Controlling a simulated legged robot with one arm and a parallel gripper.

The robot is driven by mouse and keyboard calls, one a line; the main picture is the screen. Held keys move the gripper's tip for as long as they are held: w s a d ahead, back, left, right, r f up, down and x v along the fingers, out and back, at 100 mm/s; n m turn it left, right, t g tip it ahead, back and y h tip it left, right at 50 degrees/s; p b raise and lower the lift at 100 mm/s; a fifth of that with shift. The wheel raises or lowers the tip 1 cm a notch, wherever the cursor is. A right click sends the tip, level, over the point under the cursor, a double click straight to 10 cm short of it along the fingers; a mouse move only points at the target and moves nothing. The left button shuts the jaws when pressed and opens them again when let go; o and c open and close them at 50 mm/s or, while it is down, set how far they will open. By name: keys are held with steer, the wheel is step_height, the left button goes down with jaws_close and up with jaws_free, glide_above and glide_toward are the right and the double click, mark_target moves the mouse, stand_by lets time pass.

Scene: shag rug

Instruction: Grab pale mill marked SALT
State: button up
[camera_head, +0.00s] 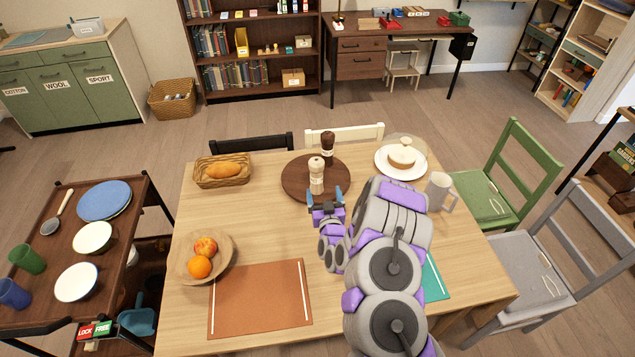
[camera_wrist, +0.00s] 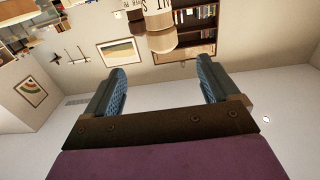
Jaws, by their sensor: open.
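The pale mill (camera_head: 317,178) stands upright on a round dark wooden board (camera_head: 293,183) on the table. A dark brown mill (camera_head: 328,146) stands just behind it, slightly to the right. My gripper (camera_head: 325,196) is open in front of the pale mill, its fingers apart. In the wrist view, my gripper (camera_wrist: 161,78) shows two blue fingers with nothing between them. The pale mill (camera_wrist: 162,40) shows at the top there, beyond the fingertips and roughly centred between them. Dark lettering on it is cut off by the frame's edge. My arm covers part of the table.
A bread basket (camera_head: 222,182) and a fruit bowl (camera_head: 186,262) are on the left of the table. A cake on a white plate (camera_head: 384,165) and a grey mug (camera_head: 437,192) are on the right. An orange-brown placemat (camera_head: 255,300) lies at the front.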

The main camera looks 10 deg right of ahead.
mark_target(318, 171)
steer(key=w+b, duration=0.3)
steer(key=w, duration=0.8)
steer(key=shift+w+f+b, duration=0.15)
steer(key=shift+w+b, duration=0.95)
steer(key=shift+w, duration=1.55)
steer(key=c, duration=1.5)
